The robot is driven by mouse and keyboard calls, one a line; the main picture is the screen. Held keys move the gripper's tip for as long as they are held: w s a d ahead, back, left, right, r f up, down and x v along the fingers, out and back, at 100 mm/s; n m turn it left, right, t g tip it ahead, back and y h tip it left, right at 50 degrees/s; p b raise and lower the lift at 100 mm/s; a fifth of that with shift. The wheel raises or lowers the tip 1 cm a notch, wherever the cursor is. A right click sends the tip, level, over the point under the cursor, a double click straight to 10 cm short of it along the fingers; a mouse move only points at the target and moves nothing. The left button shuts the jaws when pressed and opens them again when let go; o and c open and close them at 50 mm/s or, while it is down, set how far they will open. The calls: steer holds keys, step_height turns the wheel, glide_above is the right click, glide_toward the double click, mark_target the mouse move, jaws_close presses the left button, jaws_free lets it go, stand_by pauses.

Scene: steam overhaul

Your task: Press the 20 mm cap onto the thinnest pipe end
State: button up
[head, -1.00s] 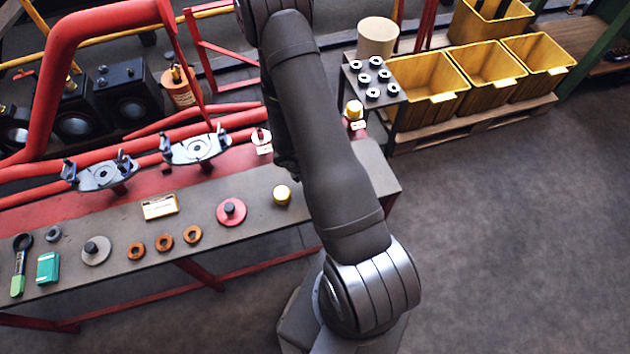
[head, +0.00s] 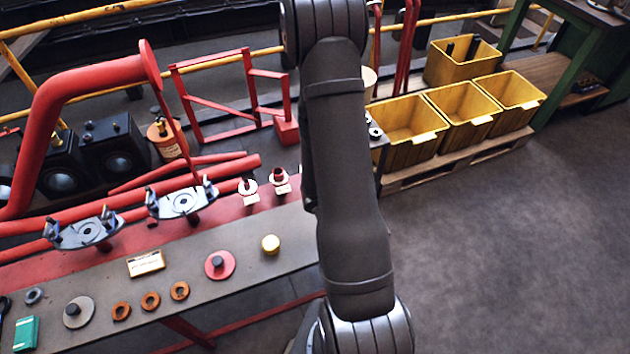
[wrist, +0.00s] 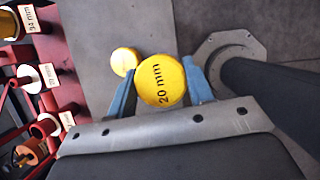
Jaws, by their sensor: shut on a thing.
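My gripper (wrist: 160,88) is shut on the yellow 20 mm cap (wrist: 160,76). The cap sits between the two blue fingers with its printed face towards the wrist camera. In the head view my arm hides the gripper and held cap. Two short red pipe ends with white collars and labels stand at the bench's back edge, one at the left (head: 247,187) and one to its right (head: 280,177). Labelled pipe ends also show at the left of the wrist view (wrist: 28,75), apart from the cap. One, labelled 34 mm (wrist: 31,18), has yellow on it. I cannot tell which is thinnest.
Orange rings (head: 150,301) and a grey disc (head: 78,312) lie further left. Clamps (head: 182,203) stand along the bench's back. Yellow bins (head: 410,122) are at the right.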

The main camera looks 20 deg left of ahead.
steer(key=w+a+r+n, duration=0.1)
steer(key=w+a+n, duration=0.1)
steer(key=w+a, duration=0.4)
steer(key=w+a+r+n+y, duration=0.1)
steer(key=w+a+n, duration=0.1)
steer(key=w+a, duration=0.5)
steer(key=w+a+r+n+y, duration=0.1)
steer(key=w+a+n, duration=0.1)
steer(key=w+a, duration=0.5)
steer(key=shift+w+r+t, duration=0.15)
steer(key=shift+w+t, duration=0.25)
steer(key=shift+w, duration=0.7)
steer(key=shift+f, duration=2.35)
steer(key=shift+f, duration=0.5)
steer(key=shift+f, duration=0.4)
steer(key=shift+f, duration=0.3)
steer(key=shift+f, duration=0.8)
steer(key=shift+f, duration=0.1)
